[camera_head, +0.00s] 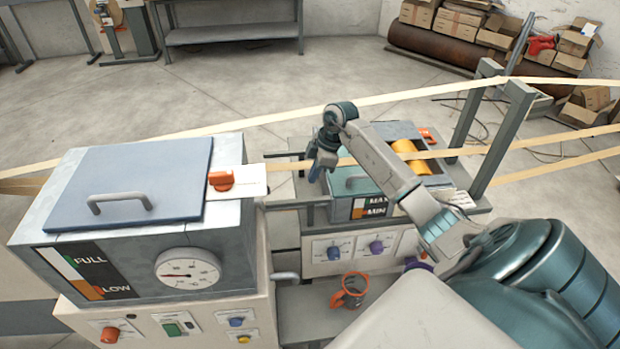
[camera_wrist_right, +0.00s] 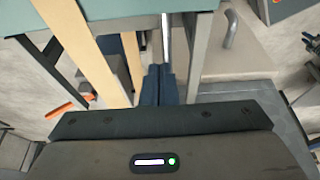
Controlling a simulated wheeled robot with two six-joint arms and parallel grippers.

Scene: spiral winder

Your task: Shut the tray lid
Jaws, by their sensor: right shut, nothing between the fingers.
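The tray (camera_head: 375,208) with the MAX and MIN label stands on the middle machine. A teal lid panel with a handle (camera_head: 357,181) shows at its left part, partly hidden by my right arm; I cannot tell its exact tilt. A yellow roller (camera_head: 408,153) shows uncovered at the tray's right. My right gripper (camera_head: 316,172) points down at the tray's left side, shut and empty. In the right wrist view its fingers (camera_wrist_right: 160,85) are together, just below a teal surface (camera_wrist_right: 135,32). My left gripper is not in view.
Tan strips (camera_head: 300,161) run across the tray and between grey posts (camera_head: 503,138). The left machine has a flat blue lid (camera_head: 135,180) and a dial (camera_head: 188,273). Open floor lies behind.

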